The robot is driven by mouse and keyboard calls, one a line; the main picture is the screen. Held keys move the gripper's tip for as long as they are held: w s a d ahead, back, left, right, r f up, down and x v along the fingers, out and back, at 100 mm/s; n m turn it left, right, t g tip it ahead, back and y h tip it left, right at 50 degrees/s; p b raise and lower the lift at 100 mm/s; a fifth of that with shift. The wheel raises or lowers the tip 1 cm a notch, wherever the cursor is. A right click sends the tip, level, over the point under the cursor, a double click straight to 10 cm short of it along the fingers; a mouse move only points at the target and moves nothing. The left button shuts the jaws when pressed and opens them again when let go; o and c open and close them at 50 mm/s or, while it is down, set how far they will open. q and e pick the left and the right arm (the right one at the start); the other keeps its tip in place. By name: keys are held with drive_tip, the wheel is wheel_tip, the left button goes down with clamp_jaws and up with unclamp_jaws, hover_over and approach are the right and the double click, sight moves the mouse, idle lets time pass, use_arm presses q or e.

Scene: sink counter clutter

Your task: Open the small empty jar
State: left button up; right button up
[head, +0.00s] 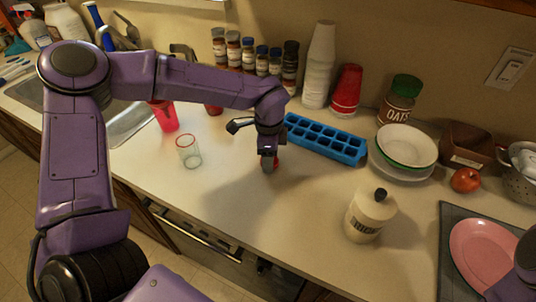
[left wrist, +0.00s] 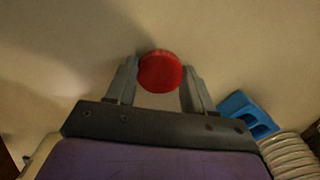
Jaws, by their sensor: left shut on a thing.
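A small clear jar (head: 188,152) with a thin reddish rim stands upright on the counter, left of my left gripper. It looks empty and no lid shows on it. My left gripper (head: 269,162) points down at the counter, right of the jar and apart from it. It is shut on a round red lid (left wrist: 160,72), seen between both fingers in the left wrist view. In the head view the red lid (head: 276,162) shows only partly behind the fingers. I cannot tell whether the lid touches the counter. My right gripper is not in view.
A blue ice tray (head: 327,139) lies right of the gripper, with stacked bowls (head: 407,146) beyond it. Red cups (head: 165,116) stand behind the jar near the sink. The counter around the jar's front is clear.

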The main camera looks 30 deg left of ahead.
use_arm(q)
drive_tip(key=shift+f+b, duration=0.25)
drive_tip(key=shift+b, duration=0.05)
drive_tip(key=o, duration=1.2)
drive_tip(key=shift+c, duration=0.2)
drive_tip(key=shift+r, duration=0.15)
drive_tip(key=shift+r+p, duration=0.3)
drive_tip(key=shift+p, duration=0.1)
wheel_tip(320, 180, up, 12)
drive_tip(key=b, duration=0.2)
drive_tip(key=shift+f, duration=0.15)
